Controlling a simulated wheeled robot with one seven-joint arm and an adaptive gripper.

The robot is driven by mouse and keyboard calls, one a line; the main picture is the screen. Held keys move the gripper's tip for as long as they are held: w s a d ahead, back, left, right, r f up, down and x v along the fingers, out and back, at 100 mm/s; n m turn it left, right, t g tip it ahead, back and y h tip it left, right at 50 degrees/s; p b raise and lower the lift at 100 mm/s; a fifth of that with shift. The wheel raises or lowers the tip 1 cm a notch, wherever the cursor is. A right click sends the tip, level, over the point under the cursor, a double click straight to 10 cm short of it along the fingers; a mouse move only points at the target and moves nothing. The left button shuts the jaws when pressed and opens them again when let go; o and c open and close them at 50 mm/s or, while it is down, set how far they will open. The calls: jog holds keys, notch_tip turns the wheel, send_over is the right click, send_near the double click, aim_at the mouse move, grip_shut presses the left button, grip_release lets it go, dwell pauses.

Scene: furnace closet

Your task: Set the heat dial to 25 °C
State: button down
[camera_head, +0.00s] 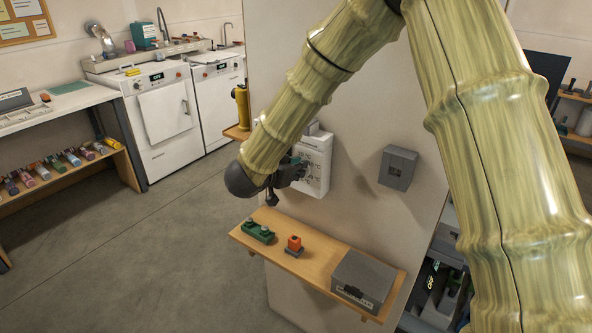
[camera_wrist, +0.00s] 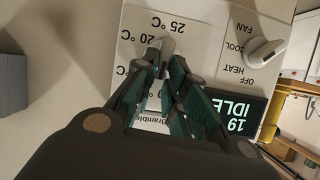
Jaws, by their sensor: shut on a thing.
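The white thermostat panel (camera_head: 321,160) is mounted on the wall, partly hidden behind my gripper (camera_head: 296,172). In the wrist view the panel appears turned upside down, with printed marks including 25 °C (camera_wrist: 168,23) and 20 °C. My gripper (camera_wrist: 170,82) is shut on the grey heat dial (camera_wrist: 166,47), whose visible end lies close to the 20 and 25 °C marks. I cannot tell its exact setting because the fingers cover much of it. A dark display (camera_wrist: 238,113) reads 19 and IDLE.
A second knob (camera_wrist: 266,51) sits beside the FAN, COOL, HEAT and OFF labels. A grey wall box (camera_head: 398,167) is to the right. A wooden shelf (camera_head: 322,270) below holds a green part, an orange-topped piece and a grey case (camera_head: 362,281).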

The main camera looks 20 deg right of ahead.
notch_tip(320, 180, down, 6)
jog(key=m+t+h+b, duration=0.1)
jog(key=m+h+b, duration=0.1)
jog(key=m+b, duration=0.9)
jog(key=m+t+h+b, duration=0.2)
jog(key=m+b, duration=1)
jog(key=b, duration=1.5)
jog(key=m+t+h+b, duration=0.2)
jog(key=m+b, duration=1)
jog(key=b, duration=0.8)
jog(key=shift+w+a+r+h, duration=0.1)
jog(key=shift+r+h, duration=0.15)
jog(key=shift+h, duration=0.35)
jog(key=shift+r+m, duration=0.1)
jog(key=shift+m, duration=0.2)
jog(key=c, duration=1.5)
grip_release()
